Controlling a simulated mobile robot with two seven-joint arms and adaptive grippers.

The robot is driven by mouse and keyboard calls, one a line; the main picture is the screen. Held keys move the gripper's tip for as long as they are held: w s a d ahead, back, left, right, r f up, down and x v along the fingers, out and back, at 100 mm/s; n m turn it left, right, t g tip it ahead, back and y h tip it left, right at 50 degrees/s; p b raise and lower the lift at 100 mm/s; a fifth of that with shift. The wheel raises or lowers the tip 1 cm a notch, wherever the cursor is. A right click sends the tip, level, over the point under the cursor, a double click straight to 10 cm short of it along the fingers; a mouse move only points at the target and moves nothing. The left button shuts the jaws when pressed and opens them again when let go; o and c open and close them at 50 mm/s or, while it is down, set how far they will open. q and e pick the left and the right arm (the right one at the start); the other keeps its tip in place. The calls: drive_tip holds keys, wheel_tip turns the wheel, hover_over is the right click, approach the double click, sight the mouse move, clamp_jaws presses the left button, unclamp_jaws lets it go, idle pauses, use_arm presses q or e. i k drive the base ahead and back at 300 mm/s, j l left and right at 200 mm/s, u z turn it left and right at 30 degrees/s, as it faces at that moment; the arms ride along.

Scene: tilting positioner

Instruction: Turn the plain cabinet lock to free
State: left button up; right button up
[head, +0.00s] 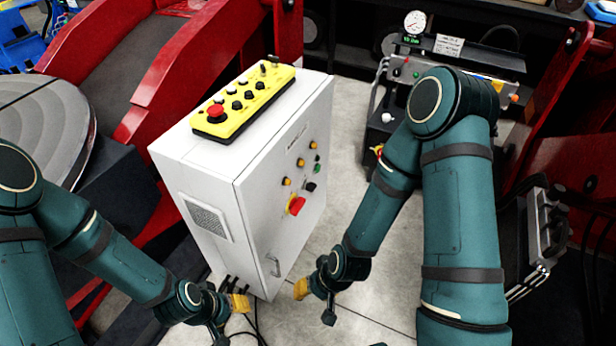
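A white control cabinet (200,165) stands in the middle of the head view, its door side facing right. The door bears a red rotary switch on a yellow plate (296,205), a black knob (310,187) and a grey handle (273,266) low down. I cannot make out which small part is the plain lock. My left gripper (232,312) is low in front of the cabinet's bottom corner. My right gripper (314,298) is lower right of the handle, apart from the door. Neither visibly holds anything; their finger openings are unclear.
A yellow button box (245,100) with a red stop button lies on the cabinet. Dark cables (245,325) run on the floor by its base. Red machine frames stand left and right. A panel with a gauge (415,22) is at the back right. Pale floor is clear right of the cabinet.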

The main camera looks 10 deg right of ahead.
sight(310, 187)
drive_tip(key=i+l+u, duration=0.25)
drive_tip(key=l, duration=0.4)
drive_tip(key=i+l+u, duration=0.25)
drive_tip(key=i+l, duration=0.15)
drive_tip(key=l, duration=0.35)
drive_tip(key=i+l+u, duration=0.15)
drive_tip(key=l, duration=0.2)
drive_tip(key=i+l+u, duration=0.3)
drive_tip(key=l, duration=0.4)
drive_tip(key=l+u, duration=0.3)
drive_tip(key=l, duration=0.4)
drive_tip(key=i+l+u, duration=0.1)
drive_tip(key=l+u, duration=0.15)
drive_tip(key=l, duration=0.5)
